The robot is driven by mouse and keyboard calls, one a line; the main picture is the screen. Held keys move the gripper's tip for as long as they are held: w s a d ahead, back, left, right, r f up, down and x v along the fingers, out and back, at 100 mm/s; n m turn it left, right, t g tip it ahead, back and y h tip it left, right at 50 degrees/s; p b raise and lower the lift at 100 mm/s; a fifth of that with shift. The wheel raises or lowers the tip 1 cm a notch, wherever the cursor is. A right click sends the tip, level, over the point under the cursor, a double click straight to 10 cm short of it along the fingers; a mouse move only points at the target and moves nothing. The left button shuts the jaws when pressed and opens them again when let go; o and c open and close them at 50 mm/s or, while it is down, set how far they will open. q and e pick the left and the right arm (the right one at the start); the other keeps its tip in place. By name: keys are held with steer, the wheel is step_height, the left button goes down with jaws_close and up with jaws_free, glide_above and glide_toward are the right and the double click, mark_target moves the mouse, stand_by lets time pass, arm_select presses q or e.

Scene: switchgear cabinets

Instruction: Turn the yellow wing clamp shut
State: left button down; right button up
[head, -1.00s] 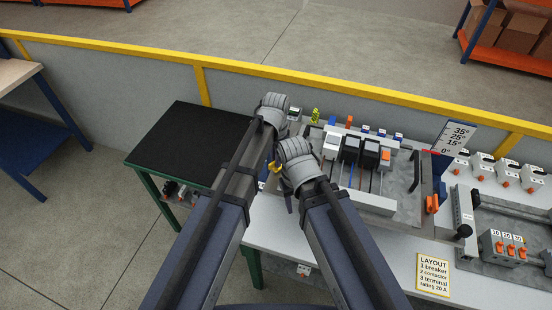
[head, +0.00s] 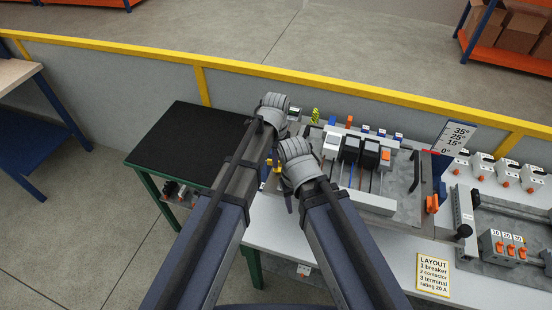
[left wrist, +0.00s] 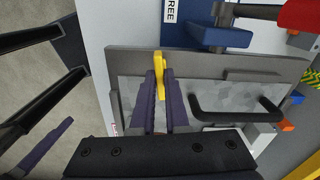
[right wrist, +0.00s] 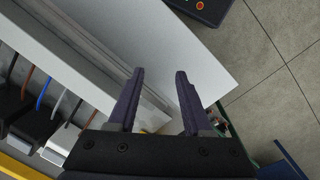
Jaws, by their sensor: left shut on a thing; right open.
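The yellow wing clamp (left wrist: 159,62) stands at the edge of a grey plate (left wrist: 135,60) in the left wrist view. My left gripper (left wrist: 160,78) is shut on its wing, one dark finger on each side. The fingers hide the clamp's lower part. In the head view only small yellow bits of the clamp (head: 277,169) show between my arms. My right gripper (right wrist: 160,75) is open and empty, above the white table's edge (right wrist: 195,60) in the right wrist view. In the head view its wrist is close beside my left arm.
A black handle (left wrist: 235,115) rises from the plate near the clamp. Several modules sit on the panel, including a black one (head: 369,154). A black-topped table (head: 190,145) stands to the left. A LAYOUT sign (head: 433,275) lies at the white table's front.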

arm_select(q)
steer(key=shift+m, duration=0.9)
steer(key=c, duration=0.9)
jaws_free()
steer(key=shift+r, duration=0.1)
step_height(320, 180, up, 8)
steer(key=p, duration=0.8)
steer(key=shift+f, duration=0.2)
